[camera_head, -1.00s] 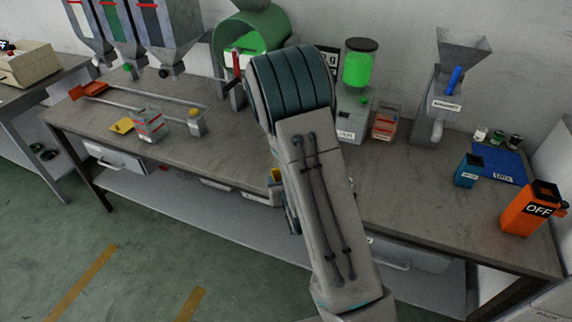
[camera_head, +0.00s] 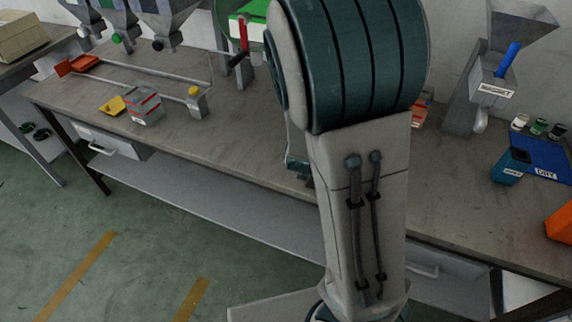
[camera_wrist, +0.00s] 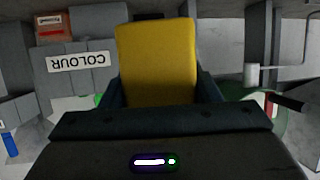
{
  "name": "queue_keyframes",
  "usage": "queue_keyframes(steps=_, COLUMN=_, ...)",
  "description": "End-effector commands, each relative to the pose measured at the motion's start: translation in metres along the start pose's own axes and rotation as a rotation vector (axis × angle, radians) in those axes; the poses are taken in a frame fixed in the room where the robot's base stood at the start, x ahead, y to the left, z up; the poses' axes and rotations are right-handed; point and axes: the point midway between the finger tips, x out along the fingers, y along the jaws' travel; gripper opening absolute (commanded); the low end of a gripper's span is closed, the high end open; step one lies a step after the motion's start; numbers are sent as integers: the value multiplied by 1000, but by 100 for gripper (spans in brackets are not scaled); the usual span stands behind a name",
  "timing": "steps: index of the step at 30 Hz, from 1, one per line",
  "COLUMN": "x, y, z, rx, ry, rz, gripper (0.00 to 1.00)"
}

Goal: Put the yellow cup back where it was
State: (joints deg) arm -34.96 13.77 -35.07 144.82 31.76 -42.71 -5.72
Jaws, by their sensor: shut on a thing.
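The yellow cup (camera_wrist: 157,62) fills the middle of the wrist view, with its flat side facing the camera. My gripper (camera_wrist: 158,92) is shut on it, a dark jaw on each side. In the head view my arm covers the cup. Only a small dark part of my gripper (camera_head: 300,168) shows, left of the arm and over the front of the bench. I cannot tell the cup's height above the bench or whether it is tilted.
The grey bench (camera_head: 240,140) has clear room left of my arm. A red-striped box (camera_head: 144,108), a yellow piece (camera_head: 112,106) and a yellow-topped post (camera_head: 197,102) stand there. A blue container (camera_head: 510,167), a blue mat (camera_head: 548,155) and an orange box (camera_head: 561,225) are right.

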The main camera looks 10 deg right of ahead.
Motion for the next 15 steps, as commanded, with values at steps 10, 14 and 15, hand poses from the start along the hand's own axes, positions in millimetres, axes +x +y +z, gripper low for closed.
queue_keyframes(steps=10, x=-14, y=25, z=15, rx=61, ry=1, rz=149, gripper=33)
queue_keyframes(steps=14, x=-16, y=25, z=14, rx=62, ry=3, rz=164, gripper=33)
queue_keyframes(steps=15, x=-16, y=24, z=14, rx=61, ry=4, rz=166, gripper=33)
